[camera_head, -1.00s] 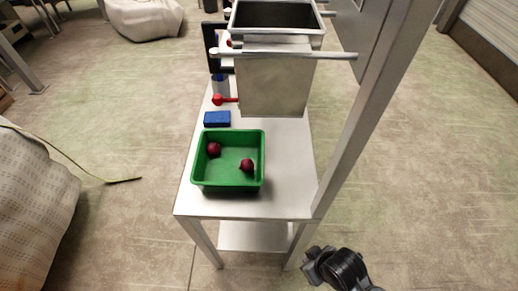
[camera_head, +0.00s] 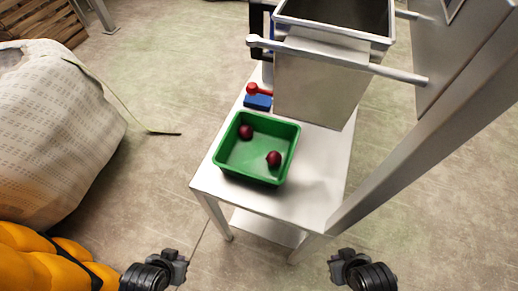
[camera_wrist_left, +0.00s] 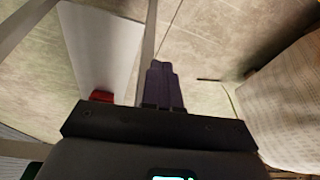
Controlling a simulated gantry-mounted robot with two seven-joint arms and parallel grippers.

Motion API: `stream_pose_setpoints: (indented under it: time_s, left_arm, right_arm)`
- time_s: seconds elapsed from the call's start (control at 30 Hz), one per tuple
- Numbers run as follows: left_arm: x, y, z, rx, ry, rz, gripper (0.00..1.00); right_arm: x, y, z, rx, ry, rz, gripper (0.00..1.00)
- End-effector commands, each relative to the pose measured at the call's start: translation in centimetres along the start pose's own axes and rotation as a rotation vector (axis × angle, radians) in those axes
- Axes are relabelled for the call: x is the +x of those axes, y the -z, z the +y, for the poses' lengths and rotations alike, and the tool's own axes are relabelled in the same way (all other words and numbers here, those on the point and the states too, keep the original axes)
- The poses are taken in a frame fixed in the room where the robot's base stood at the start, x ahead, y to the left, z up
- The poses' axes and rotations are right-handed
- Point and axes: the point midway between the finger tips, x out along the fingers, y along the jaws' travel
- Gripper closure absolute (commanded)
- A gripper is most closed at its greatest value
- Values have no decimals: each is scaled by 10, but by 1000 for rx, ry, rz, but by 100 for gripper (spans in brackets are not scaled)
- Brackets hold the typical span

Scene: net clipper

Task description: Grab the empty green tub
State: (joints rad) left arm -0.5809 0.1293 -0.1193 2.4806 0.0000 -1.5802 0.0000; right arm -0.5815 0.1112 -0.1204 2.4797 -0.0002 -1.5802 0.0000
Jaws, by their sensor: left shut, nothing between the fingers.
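The green tub (camera_head: 247,158) stands upright on the white table in the head view. It is not empty: two dark red balls lie in it, one (camera_head: 246,132) towards the back left and one (camera_head: 273,158) towards the right. My left gripper (camera_head: 178,264) is at the bottom of the head view, in front of and left of the table, apart from the tub. In the left wrist view its dark fingers (camera_wrist_left: 162,86) are together with nothing between them. My right gripper (camera_head: 339,265) is at the bottom right, also apart from the tub; its fingers are too small to read.
The white table (camera_head: 300,200) has bare room right of the tub. Behind stand a metal bin (camera_head: 315,85) with a bar, a blue block (camera_head: 258,102) and a red-knobbed item (camera_head: 252,89). A slanting post (camera_head: 420,135) rises at right. A pale beanbag (camera_head: 55,135) lies left.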

Motion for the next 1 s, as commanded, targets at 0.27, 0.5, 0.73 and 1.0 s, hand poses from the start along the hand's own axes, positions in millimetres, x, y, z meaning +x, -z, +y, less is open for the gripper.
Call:
stream_pose_setpoints:
  time_s: [0.27,0.5,0.73,1.0]
  left_arm:
    - [0,1,2,-6,-5,2,100]
    - [0,1,4,-14,-12,3,88]
    - [0,1,4,-13,-11,3,66]
    - [-2,3,0,23,-1,8,66]
  right_arm:
    - [0,0,2,-7,-7,0,100]
    - [0,0,4,-13,-11,-1,100]
    - [0,0,3,-11,-10,0,100]
    - [-4,2,2,-5,-5,1,100]
